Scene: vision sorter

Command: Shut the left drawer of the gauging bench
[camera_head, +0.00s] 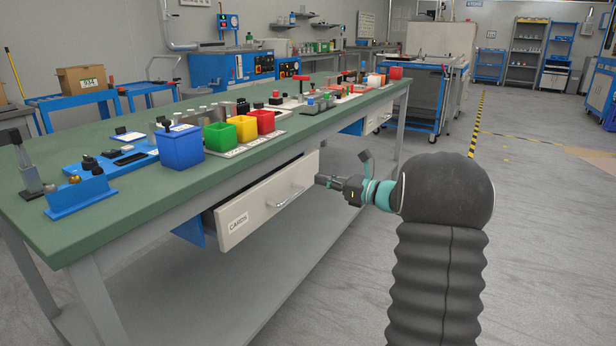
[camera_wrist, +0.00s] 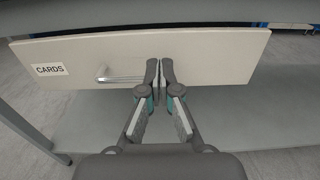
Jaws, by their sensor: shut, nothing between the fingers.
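The left drawer (camera_head: 262,203) of the gauging bench has a pale front with a bar handle and a label reading "CARDS". In the head view it stands open, with its blue side showing behind the front. The drawer front (camera_wrist: 210,62) fills the upper part of the wrist view, its handle (camera_wrist: 122,79) just left of my fingers. My gripper (camera_head: 322,181) is shut and empty, its tips at the drawer front near its right end. In the wrist view my gripper (camera_wrist: 159,68) seems close to or touching the front; exact contact cannot be told.
The green bench top (camera_head: 120,211) above the drawer carries blue, green, yellow and red bins and gauging tools. A second drawer (camera_head: 377,116) shows farther along the bench. A grey lower shelf lies below. The floor to the right is clear.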

